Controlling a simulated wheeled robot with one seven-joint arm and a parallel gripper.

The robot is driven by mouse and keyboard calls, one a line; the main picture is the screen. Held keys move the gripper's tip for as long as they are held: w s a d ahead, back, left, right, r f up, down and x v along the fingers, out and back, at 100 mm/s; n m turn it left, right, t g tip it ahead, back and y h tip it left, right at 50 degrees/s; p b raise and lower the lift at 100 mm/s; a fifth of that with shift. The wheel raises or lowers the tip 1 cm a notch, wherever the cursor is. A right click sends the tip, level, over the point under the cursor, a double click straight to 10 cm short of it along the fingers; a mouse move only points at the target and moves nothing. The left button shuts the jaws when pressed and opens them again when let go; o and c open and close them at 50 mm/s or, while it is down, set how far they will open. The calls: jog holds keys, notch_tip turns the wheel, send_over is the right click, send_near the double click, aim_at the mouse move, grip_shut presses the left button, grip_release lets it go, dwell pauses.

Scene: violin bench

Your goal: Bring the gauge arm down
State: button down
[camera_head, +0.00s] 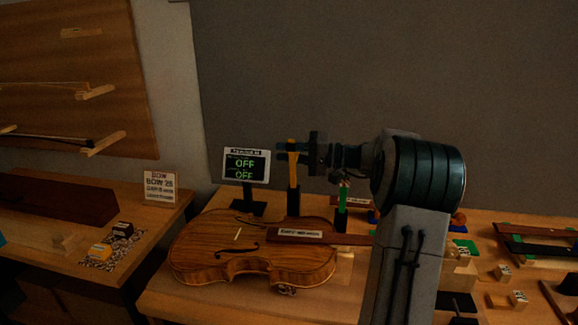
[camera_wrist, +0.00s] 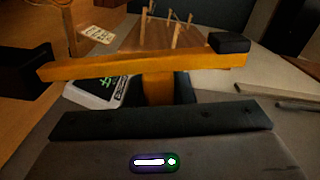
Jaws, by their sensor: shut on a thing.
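The gauge arm (camera_head: 292,160) is a slim orange bar standing upright on a black post (camera_head: 293,202), behind the violin (camera_head: 250,250). In the wrist view the gauge arm (camera_wrist: 100,66) crosses sideways, with a dark block at its right end and a dark piece at its left. My gripper (camera_head: 306,148) reaches it from the right near its upper part. In the wrist view my gripper (camera_wrist: 158,96) is shut on a short orange stub of the arm. The fingertips are mostly hidden. A display (camera_head: 245,166) behind and left reads OFF twice.
The violin's neck runs right, under my arm. A green-and-black upright (camera_head: 341,205) stands close below my wrist. A sign (camera_head: 160,187) and small boxes (camera_head: 122,229) sit on the left bench. Tools and small blocks (camera_head: 502,272) crowd the right side.

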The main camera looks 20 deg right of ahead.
jog(key=shift+s+a+f+n+b, duration=0.15)
jog(key=shift+s+n+b, duration=0.3)
jog(key=shift+b, duration=0.45)
jog(key=shift+w+a, duration=0.1)
jog(key=c, duration=1.2)
grip_release()
jog(key=shift+c, duration=0.2)
jog(key=b+v, duration=0.1)
jog(key=v, duration=1.3)
